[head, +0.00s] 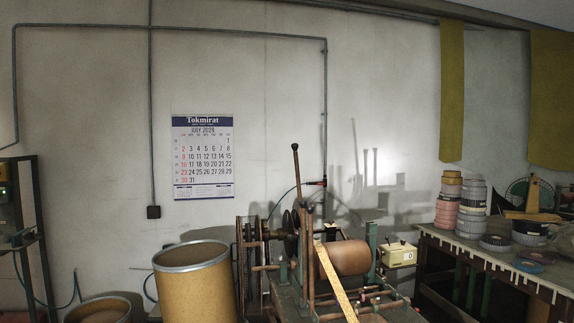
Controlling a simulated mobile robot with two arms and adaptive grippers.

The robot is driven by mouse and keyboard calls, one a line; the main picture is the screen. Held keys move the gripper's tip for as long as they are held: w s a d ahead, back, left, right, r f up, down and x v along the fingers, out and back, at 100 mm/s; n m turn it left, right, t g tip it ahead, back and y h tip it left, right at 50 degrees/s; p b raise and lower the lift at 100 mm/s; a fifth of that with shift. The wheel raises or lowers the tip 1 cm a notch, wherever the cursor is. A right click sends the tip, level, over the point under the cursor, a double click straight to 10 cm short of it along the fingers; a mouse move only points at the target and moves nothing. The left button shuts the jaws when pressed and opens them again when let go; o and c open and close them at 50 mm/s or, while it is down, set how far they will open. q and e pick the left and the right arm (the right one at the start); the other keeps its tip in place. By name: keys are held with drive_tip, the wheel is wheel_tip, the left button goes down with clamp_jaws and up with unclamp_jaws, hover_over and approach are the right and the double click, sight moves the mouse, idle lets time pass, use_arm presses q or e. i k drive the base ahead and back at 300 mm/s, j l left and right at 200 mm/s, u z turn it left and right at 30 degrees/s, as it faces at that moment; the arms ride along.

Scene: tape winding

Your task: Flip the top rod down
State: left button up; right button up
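The winding machine (318,290) stands low in the middle of the head view. A thin upright rod (297,175) with a dark tip rises above it, leaning very slightly. Another upright brown rod (311,255) stands in front of the large brown roll (350,257). Several horizontal rods show around the frame, one of them near the bottom (345,314). I cannot tell for sure which one is the top rod. A yellow strip (335,283) slants down across the front of the machine. Neither of my grippers is in view.
A tan drum (195,285) stands left of the machine, with a second one (100,311) lower left. A bench (490,255) with stacked tape rolls (472,208) is at the right. A small cream box (399,254) sits beside the machine. The calendar wall is behind.

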sight(294, 146)
drive_tip(key=i+j+u, duration=0.3)
drive_tip(key=i, duration=0.75)
drive_tip(key=i+j+u, duration=0.15)
drive_tip(key=i+u, duration=0.15)
drive_tip(key=i, duration=0.75)
